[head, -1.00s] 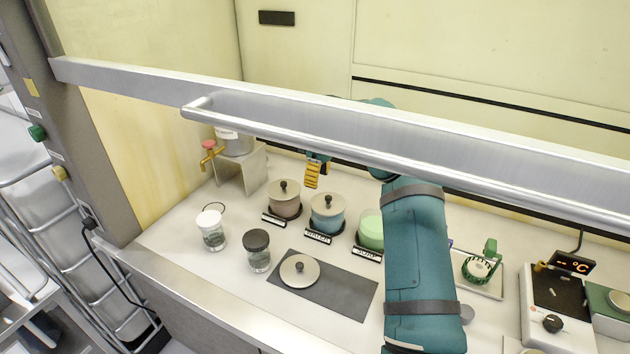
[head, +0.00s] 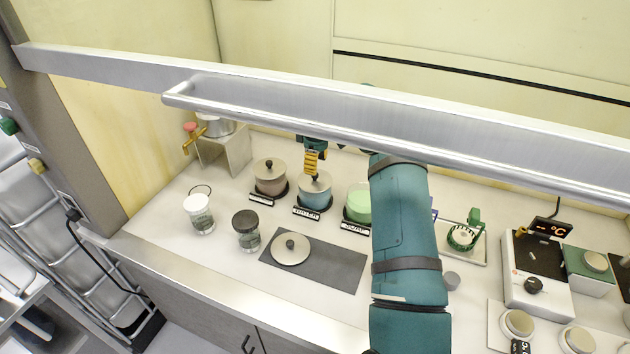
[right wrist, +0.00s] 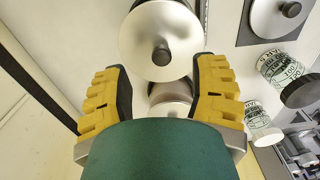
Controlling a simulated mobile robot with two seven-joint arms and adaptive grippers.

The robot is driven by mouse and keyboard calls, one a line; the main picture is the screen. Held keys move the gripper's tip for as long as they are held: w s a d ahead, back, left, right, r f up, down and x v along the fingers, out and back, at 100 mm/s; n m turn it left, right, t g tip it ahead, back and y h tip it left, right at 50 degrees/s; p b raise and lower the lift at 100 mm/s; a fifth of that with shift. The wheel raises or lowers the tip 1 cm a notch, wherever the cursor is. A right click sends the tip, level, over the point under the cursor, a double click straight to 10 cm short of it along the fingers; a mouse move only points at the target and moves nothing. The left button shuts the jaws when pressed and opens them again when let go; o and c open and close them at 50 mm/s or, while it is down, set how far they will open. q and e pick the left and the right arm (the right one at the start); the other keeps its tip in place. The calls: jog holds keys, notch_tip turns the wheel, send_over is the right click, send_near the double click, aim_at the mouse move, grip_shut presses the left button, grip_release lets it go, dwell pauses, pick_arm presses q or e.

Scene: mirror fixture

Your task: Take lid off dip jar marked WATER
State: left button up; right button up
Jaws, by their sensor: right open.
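The dip jar marked WATER (head: 312,200) is the middle of three jars, bluish with a grey lid (head: 317,183) on it. In the right wrist view its lid (right wrist: 160,25) has a dark knob (right wrist: 161,53) between my fingertips. My right gripper (head: 311,170) is open, its yellow fingers just above that lid; in the right wrist view the fingers (right wrist: 162,75) stand apart either side of the knob. I cannot tell if they touch it. The label (head: 306,211) lies in front of the jar. My left gripper is not in view.
A lidded pinkish jar (head: 270,186) stands to the left, an open green jar (head: 357,205) to the right. A loose lid (head: 290,252) lies on the dark mat (head: 335,266). Two glass jars (head: 200,219) (head: 248,241) stand at front left. The sash bar (head: 300,112) crosses above.

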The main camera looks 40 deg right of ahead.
aim_at(315, 178)
notch_tip(315, 178, down, 5)
jog(key=shift+w+a+r, duration=0.1)
grip_shut()
